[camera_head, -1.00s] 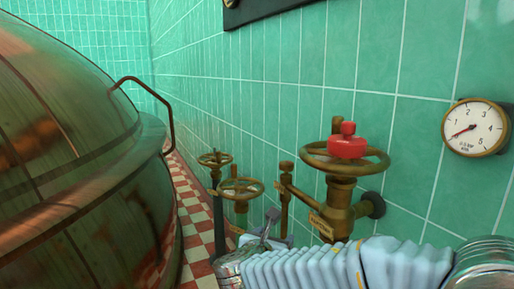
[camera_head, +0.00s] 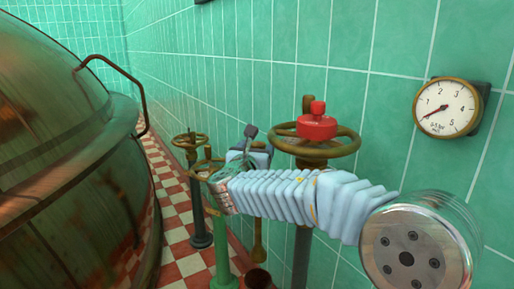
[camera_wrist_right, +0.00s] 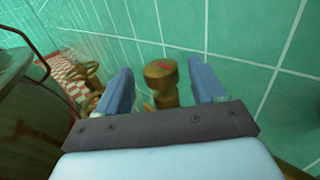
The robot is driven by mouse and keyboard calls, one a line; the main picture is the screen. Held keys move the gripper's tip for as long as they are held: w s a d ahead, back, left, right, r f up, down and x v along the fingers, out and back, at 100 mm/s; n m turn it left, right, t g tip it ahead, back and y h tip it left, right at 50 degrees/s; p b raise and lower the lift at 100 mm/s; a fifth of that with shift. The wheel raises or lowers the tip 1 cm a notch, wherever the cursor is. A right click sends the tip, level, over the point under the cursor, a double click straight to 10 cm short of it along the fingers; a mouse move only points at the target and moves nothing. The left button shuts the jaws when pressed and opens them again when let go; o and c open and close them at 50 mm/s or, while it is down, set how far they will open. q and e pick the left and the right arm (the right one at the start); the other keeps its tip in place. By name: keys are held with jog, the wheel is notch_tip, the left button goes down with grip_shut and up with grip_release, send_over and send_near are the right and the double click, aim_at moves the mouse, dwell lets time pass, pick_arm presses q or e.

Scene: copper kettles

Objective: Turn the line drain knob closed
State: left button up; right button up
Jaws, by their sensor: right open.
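My right gripper (camera_wrist_right: 160,82) is open, with one blue finger on each side of the knob and a gap on both sides. In the head view my right gripper (camera_head: 251,146) is by the tiled wall, and it and my arm hide the knob. Only a brass lower end (camera_head: 259,252) of a pipe shows below my arm. My left gripper is not in view.
A brass handwheel with a red cap (camera_head: 317,124) stands close behind my right arm. Two more handwheels (camera_head: 190,140) stand left of the gripper. A pressure gauge (camera_head: 446,108) hangs on the wall. A large copper kettle (camera_head: 60,170) fills the left.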

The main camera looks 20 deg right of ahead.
jog(key=shift+w+d, duration=0.4)
jog(key=shift+w, duration=0.05)
